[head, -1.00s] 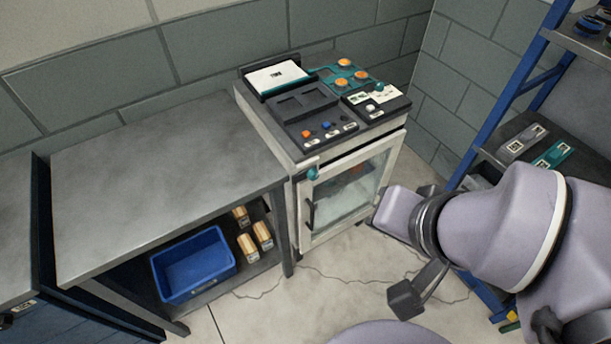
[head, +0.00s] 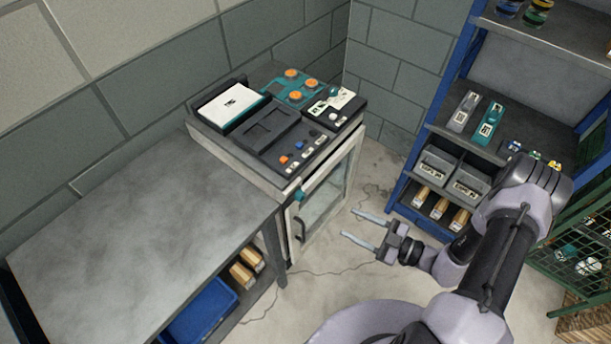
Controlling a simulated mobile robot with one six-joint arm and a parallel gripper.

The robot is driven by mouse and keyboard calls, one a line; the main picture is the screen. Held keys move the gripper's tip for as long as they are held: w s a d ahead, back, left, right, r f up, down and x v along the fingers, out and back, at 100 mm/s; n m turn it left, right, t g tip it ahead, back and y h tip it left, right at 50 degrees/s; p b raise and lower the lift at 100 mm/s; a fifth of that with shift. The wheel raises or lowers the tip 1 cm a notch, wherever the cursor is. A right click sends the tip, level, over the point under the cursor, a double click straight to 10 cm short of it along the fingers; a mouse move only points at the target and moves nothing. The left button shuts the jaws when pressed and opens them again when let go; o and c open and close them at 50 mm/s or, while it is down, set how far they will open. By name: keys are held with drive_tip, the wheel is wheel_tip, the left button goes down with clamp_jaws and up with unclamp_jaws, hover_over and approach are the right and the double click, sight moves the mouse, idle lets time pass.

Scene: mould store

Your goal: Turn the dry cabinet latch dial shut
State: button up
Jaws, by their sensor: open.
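The dry cabinet (head: 326,192) stands in the corner, with a glass door and a dark vertical handle (head: 299,229). Its door looks closed. A small teal dial (head: 299,195) sits at the upper left corner of the cabinet front; its turn angle is too small to tell. My gripper (head: 356,227) is open and empty, with its two fingers pointing left toward the cabinet front. It is in front of the cabinet, to the right of the dial and lower in the picture, apart from both.
A grey bench (head: 150,235) adjoins the cabinet on the left, with a blue bin (head: 203,312) below. A blue-framed shelf (head: 428,130) with boxes stands right, and a green mesh cage (head: 585,240) at far right. Control panels cover the cabinet top.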

sight(303, 198)
drive_tip(key=w+a+f+m+t, duration=0.1)
drive_tip(key=w+a, duration=0.2)
drive_tip(key=a, duration=0.1)
drive_tip(key=w+a+f+m+b, duration=0.1)
drive_tip(key=w+a+m, duration=0.1)
drive_tip(key=a, duration=0.3)
drive_tip(key=w+a+f+m+t+h+b, duration=0.1)
drive_tip(key=w+a+m, duration=0.1)
drive_tip(key=w+a, duration=0.2)
drive_tip(key=shift+w+a+f+t, duration=0.2)
drive_tip(key=shift+w+f+t, duration=0.1)
drive_tip(key=shift+w, duration=0.2)
clamp_jaws()
